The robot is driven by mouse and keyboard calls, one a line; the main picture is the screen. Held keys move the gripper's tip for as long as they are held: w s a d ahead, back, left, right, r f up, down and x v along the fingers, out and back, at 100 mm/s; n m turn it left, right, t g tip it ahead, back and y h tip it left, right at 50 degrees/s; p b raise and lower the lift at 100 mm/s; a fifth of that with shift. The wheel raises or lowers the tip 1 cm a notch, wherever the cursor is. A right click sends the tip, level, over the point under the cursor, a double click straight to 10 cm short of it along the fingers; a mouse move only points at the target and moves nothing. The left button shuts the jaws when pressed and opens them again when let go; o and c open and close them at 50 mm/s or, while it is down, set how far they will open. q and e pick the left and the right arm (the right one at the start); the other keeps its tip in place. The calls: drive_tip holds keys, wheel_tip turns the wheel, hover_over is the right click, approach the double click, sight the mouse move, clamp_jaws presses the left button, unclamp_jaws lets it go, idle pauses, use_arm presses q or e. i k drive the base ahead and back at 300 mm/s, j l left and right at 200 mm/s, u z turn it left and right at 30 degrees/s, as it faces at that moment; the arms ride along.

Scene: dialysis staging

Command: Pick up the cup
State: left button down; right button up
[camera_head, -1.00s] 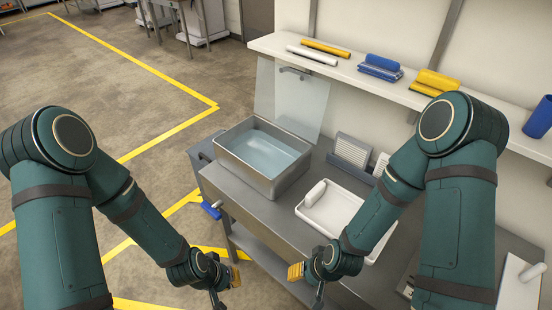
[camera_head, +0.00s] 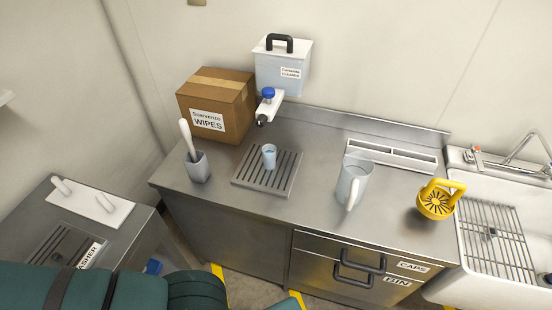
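A small light-blue cup (camera_head: 269,156) stands upright on a slatted metal drip grate (camera_head: 267,174) on the steel counter. It is below and slightly right of a dispenser tap (camera_head: 268,102) with a blue knob. A larger clear jug (camera_head: 353,182) with a white handle stands farther right on the counter. My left arm's green links cross the bottom left of the view. Neither of my grippers is in view.
A cardboard wipes box (camera_head: 216,105) and a white-lidded cleaner tank (camera_head: 282,66) stand at the back. A brush holder (camera_head: 197,167) is left of the grate. A yellow round tool (camera_head: 436,200) lies near a sink (camera_head: 492,225). The counter (camera_head: 312,190) between grate and jug is clear.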

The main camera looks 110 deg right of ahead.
sight(269, 151)
drive_tip(key=z, duration=3.15)
drive_tip(key=j+z, duration=0.1)
drive_tip(key=z, duration=0.25)
drive_tip(key=i+j+z, duration=0.1)
drive_tip(key=z, duration=0.25)
drive_tip(key=j+z, duration=0.2)
drive_tip(key=z, duration=0.15)
drive_tip(key=j, duration=0.3)
drive_tip(key=k+l, duration=0.05)
